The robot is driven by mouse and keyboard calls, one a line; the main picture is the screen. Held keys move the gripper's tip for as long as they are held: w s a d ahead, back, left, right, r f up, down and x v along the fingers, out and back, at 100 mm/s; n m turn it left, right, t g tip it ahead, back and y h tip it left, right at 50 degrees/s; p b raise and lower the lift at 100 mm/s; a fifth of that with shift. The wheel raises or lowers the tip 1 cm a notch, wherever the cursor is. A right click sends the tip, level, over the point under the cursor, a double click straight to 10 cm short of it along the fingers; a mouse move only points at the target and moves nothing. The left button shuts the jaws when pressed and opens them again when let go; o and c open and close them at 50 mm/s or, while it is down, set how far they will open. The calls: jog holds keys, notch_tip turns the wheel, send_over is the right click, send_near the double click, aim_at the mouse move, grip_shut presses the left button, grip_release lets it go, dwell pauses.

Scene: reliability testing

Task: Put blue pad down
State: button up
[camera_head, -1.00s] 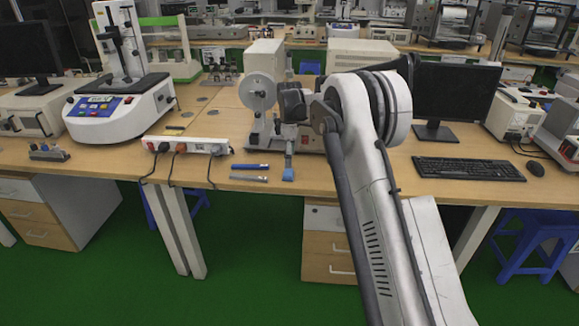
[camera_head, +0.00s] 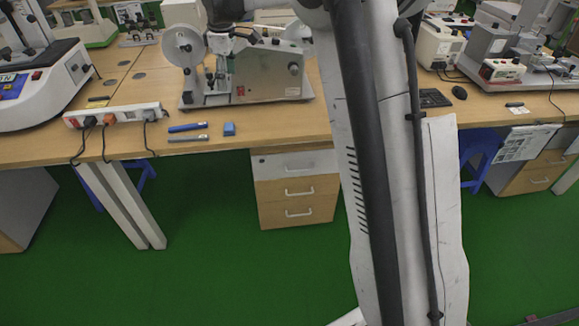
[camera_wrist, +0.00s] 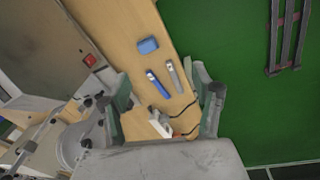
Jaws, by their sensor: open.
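The blue pad (camera_head: 229,128) is a small block lying on the wooden desk (camera_head: 270,128) near its front edge. It also shows in the wrist view (camera_wrist: 147,45), above and beyond my fingertips, with nothing touching it. My gripper (camera_wrist: 163,84) is open and empty in the wrist view, its two fingers spread wide above the desk. In the head view, my arm runs up out of the picture and the gripper does not show.
A blue slim tool (camera_head: 187,127) and a grey one (camera_head: 188,138) lie left of the pad. A white power strip (camera_head: 112,115) is further left. A test machine with a reel (camera_head: 268,72) stands behind the pad. A drawer unit (camera_head: 297,187) is below the desk.

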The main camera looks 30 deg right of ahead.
jog(key=s+r+m+t, duration=0.2)
jog(key=s+r+m, duration=0.15)
jog(key=s, duration=0.85)
jog(key=s+r+m+t, duration=0.15)
jog(key=s+r, duration=0.25)
jog(key=s, duration=0.7)
jog(key=s+f+m+t, duration=0.1)
jog(key=s+f+m, duration=0.2)
jog(key=s, duration=0.6)
jog(key=s+f+m+t, duration=0.1)
jog(key=s+f+m, duration=0.2)
jog(key=s, duration=0.7)
notch_tip(320, 180, down, 2)
jog(key=shift+a+f, duration=0.1)
jog(key=shift+a, duration=0.05)
jog(key=shift+o, duration=0.5)
